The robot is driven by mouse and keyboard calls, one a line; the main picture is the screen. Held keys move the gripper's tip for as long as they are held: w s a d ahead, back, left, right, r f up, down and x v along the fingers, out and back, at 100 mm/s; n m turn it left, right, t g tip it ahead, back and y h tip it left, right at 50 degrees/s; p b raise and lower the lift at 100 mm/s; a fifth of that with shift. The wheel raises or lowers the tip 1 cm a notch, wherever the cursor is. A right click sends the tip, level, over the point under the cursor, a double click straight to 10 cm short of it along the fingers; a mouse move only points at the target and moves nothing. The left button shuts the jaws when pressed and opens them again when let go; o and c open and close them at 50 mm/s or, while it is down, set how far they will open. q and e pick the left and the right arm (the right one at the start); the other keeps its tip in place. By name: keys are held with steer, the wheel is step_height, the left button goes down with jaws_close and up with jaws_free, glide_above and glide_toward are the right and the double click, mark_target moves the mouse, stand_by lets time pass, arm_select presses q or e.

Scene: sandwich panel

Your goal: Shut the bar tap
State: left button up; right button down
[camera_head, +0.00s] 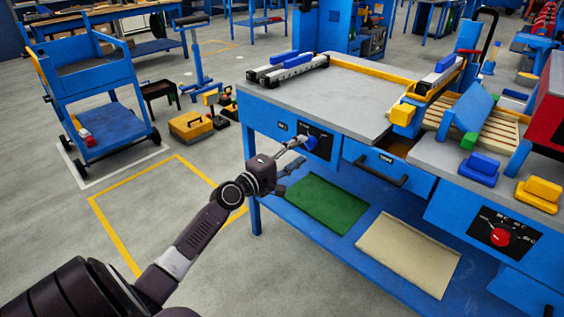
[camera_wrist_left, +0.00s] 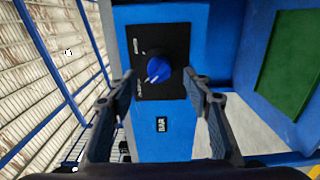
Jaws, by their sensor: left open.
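The bar tap is a blue round knob (camera_head: 311,142) on a black plate (camera_head: 321,150) on the blue front panel of the workbench. In the left wrist view the knob (camera_wrist_left: 158,67) has a white mark towards its lower left, and a small BAR label (camera_wrist_left: 162,124) sits below the plate. My left gripper (camera_head: 294,148) is at the panel in front of the knob. Its open fingers show on either side of the knob in the wrist view, with gaps visible; contact cannot be told. My right gripper is not in view.
The grey benchtop (camera_head: 310,95) is above the knob. A drawer with a dark handle (camera_head: 382,175) is to its right, and a red knob (camera_head: 500,237) is on another panel. A lower shelf carries a green mat (camera_head: 325,202) and a beige mat (camera_head: 408,255).

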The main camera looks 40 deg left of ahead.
arm_select(q)
steer(key=s, duration=0.8)
steer(key=shift+a, duration=0.3)
